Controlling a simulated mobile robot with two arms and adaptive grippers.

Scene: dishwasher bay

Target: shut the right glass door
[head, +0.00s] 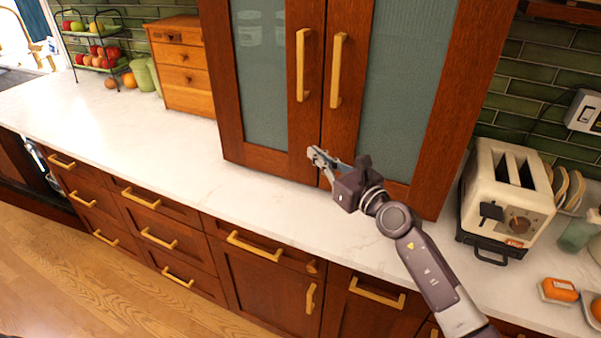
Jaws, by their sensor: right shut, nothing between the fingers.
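The right glass door (405,75) has a wooden frame, a frosted grey-green pane and a vertical gold handle (338,70). It stands beside the left glass door (262,80), and the two look about flush, with only a thin dark line between them. My right gripper (316,155) is shut and empty. It is in front of the lower part of the doors, near the line where they meet and below the handles. Whether it touches the wood I cannot tell. My right wrist hides part of the right door's bottom edge. My left gripper is not in view.
The white counter (150,130) runs below the cabinet and is clear to the left. A cream toaster (507,190) stands close to the cabinet's right side. A small wooden drawer box (182,65) and a fruit rack (100,45) stand at the left. Drawers lie below.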

